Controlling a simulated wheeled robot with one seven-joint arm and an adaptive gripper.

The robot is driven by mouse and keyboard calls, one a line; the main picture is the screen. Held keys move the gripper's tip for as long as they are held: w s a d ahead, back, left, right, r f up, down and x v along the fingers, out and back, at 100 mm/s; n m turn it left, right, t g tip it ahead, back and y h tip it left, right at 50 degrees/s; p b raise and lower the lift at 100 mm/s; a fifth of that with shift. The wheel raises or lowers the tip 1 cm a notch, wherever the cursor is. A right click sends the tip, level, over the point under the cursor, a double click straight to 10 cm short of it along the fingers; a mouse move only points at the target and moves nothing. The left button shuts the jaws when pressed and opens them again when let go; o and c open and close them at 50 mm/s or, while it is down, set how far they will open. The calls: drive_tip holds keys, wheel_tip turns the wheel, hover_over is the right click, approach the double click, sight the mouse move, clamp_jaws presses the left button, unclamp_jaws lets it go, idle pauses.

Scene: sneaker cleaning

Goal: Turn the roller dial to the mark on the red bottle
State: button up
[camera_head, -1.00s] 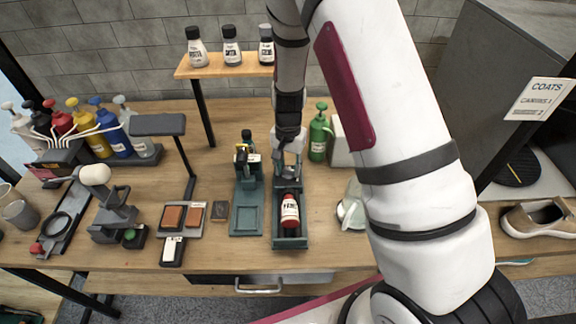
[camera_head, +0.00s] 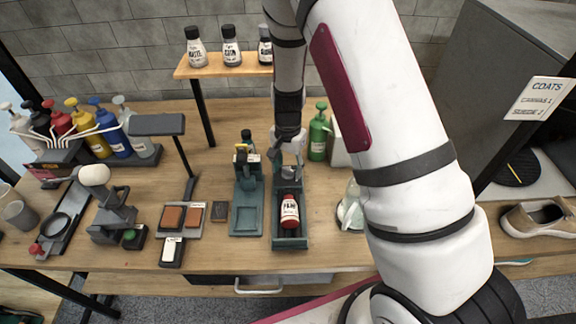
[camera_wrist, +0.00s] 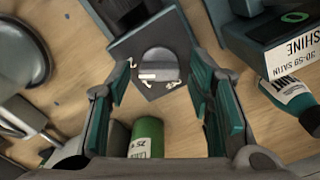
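A red bottle (camera_head: 290,212) with a white label and dark cap lies in the teal roller tray (camera_head: 303,241) at the middle of the bench; the mark on it is too small to read. My gripper (camera_head: 288,157) is lowered over the far end of this unit. In the wrist view, my gripper (camera_wrist: 160,85) is open, its teal-padded fingers apart. A rounded grey piece (camera_wrist: 158,62), possibly the dial, with a pale bar and small white marks, shows between and beyond the fingertips on a dark plate. Contact with it cannot be told.
A teal stand (camera_head: 246,222) is close on the left. A green bottle (camera_head: 318,135) stands behind to the right, and a clear flask (camera_head: 351,207) stands to the right. A shelf (camera_head: 222,70) with small bottles is behind. Sponge blocks (camera_head: 172,217) lie farther left.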

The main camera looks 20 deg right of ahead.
sight(288, 169)
wheel_tip(288, 169, up, 12)
idle(0.8)
drive_tip(key=shift+r, duration=0.1)
